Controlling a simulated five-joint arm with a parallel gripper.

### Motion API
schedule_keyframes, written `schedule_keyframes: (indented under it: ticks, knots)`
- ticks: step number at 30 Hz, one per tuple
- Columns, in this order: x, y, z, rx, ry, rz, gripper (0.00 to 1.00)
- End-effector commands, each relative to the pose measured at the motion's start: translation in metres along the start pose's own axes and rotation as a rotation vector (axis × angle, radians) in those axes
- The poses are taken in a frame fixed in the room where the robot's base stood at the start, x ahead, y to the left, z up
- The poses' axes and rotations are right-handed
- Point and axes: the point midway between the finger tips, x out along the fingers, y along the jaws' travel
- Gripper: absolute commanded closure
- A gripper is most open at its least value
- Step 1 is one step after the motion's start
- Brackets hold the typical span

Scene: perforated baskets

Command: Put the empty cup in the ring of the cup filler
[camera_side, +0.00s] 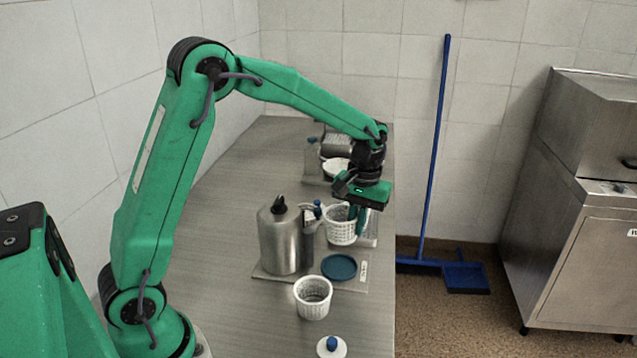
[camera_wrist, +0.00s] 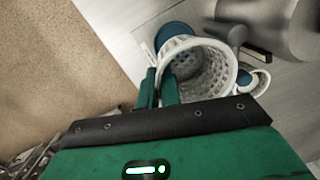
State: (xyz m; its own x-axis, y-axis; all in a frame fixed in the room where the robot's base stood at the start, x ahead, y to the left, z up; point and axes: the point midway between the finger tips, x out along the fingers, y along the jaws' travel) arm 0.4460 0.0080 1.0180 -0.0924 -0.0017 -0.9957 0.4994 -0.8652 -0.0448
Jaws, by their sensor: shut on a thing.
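A white perforated cup (camera_side: 338,229) is in my gripper (camera_side: 357,219), above the counter behind the blue disc. My green fingers are shut on its wall at the rim, one inside and one outside. In the wrist view, my gripper (camera_wrist: 160,88) pinches the left rim of the cup (camera_wrist: 214,75), whose inside looks empty. A steel canister (camera_side: 283,238) with a dark top knob stands on a plate to the left; it also shows in the wrist view (camera_wrist: 283,22). A round blue disc (camera_side: 339,267) lies on that plate; I cannot tell whether it is the ring.
A second white perforated cup (camera_side: 313,301) stands nearer on the steel counter (camera_side: 225,220). A white item with a blue knob (camera_side: 331,347) is at the front. Containers (camera_side: 335,165) stand farther back. The counter's right edge is close to the cup.

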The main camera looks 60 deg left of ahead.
Motion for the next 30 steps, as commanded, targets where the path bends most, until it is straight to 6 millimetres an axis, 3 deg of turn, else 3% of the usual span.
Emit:
schedule_keyframes:
  ticks: [14,30]
  knots:
    - [0.008,0.0,-0.001,-0.005,-0.003,-0.001,1.0]
    - [0.05,0.002,-0.004,-0.004,-0.003,-0.001,1.0]
